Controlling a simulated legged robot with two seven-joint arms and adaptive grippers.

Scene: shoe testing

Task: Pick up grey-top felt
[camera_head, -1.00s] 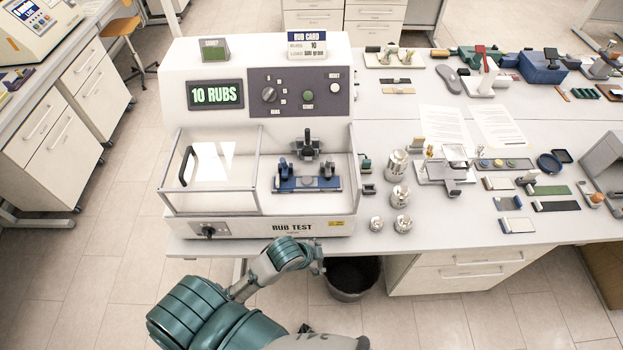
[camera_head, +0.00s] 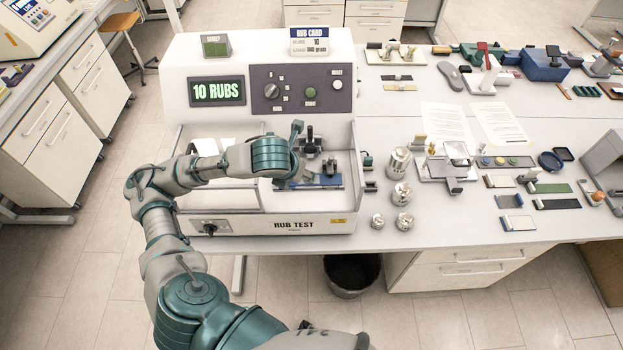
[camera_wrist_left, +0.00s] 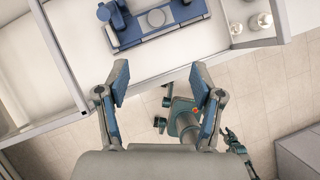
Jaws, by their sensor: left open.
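I cannot single out the grey-top felt with certainty. A small dark block with a greyish top (camera_head: 370,186) lies just right of the rub tester, and a teal-topped block (camera_head: 366,160) stands behind it. My left gripper (camera_head: 300,157) is at the tester's open front, beside the blue carriage (camera_head: 329,181). In the left wrist view its two blue-padded fingers (camera_wrist_left: 160,78) are spread with nothing between them. The carriage (camera_wrist_left: 162,22) shows beyond the fingertips. A small claw-like shape (camera_wrist_left: 235,145) at lower right may be my right gripper; its jaws are unclear.
The rub tester (camera_head: 290,226) has raised clear walls around its bay. Several metal cylinders (camera_head: 402,194) stand right of it. Felt strips, blocks and papers (camera_head: 447,124) spread across the white table. A bin (camera_head: 350,278) stands below the front edge.

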